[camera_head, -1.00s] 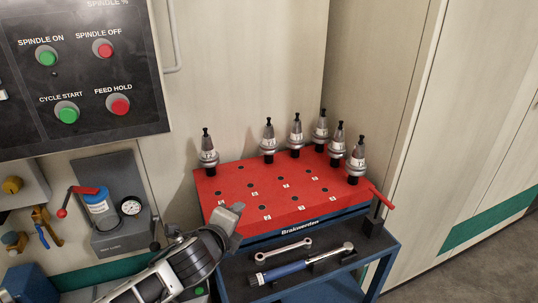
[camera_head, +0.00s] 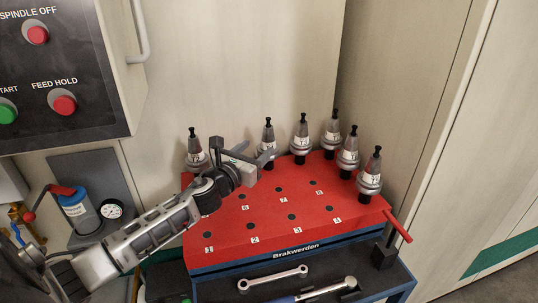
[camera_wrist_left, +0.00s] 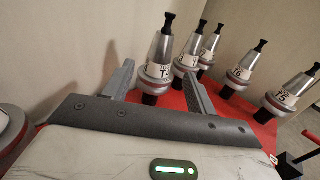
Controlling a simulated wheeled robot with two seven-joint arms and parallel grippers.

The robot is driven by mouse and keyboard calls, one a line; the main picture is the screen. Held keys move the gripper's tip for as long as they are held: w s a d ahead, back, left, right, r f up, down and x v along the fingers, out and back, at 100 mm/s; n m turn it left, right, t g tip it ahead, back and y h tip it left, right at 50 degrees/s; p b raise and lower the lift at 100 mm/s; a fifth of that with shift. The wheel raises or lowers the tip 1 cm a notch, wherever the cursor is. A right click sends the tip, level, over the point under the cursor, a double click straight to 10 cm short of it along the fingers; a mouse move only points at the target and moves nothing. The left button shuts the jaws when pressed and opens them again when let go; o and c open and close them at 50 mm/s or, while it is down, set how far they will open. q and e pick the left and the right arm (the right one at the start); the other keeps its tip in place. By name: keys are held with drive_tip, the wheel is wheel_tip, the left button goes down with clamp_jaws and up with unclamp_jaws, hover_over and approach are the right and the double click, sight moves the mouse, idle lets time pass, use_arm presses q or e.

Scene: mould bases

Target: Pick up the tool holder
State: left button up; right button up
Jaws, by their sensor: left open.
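Several grey tool holders with black knobs on top stand upright along the back and right of a red rack top (camera_head: 262,212). My left gripper (camera_head: 242,154) is open and empty above the rack's back left. One tool holder (camera_head: 268,138) stands just beyond its fingertips; in the left wrist view the same tool holder (camera_wrist_left: 160,62) shows between the two fingers of the gripper (camera_wrist_left: 158,76), apart from them as far as I can tell. Another tool holder (camera_head: 194,148) at the far left is partly hidden by my wrist. My right gripper is out of view.
More tool holders (camera_head: 301,140) stand close to the right. A red handle (camera_head: 398,226) sticks out at the rack's right. A wrench (camera_head: 273,279) and a torque tool (camera_head: 325,290) lie on the shelf in front. Walls close in behind and right.

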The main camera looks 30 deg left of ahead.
sight(265, 137)
use_arm(q)
drive_tip(key=w, duration=0.7)
drive_tip(key=shift+w+a+r, duration=0.2)
drive_tip(key=shift+a+r, duration=0.05)
drive_tip(key=shift+a, duration=0.05)
clamp_jaws()
drive_tip(key=shift+r, duration=0.3)
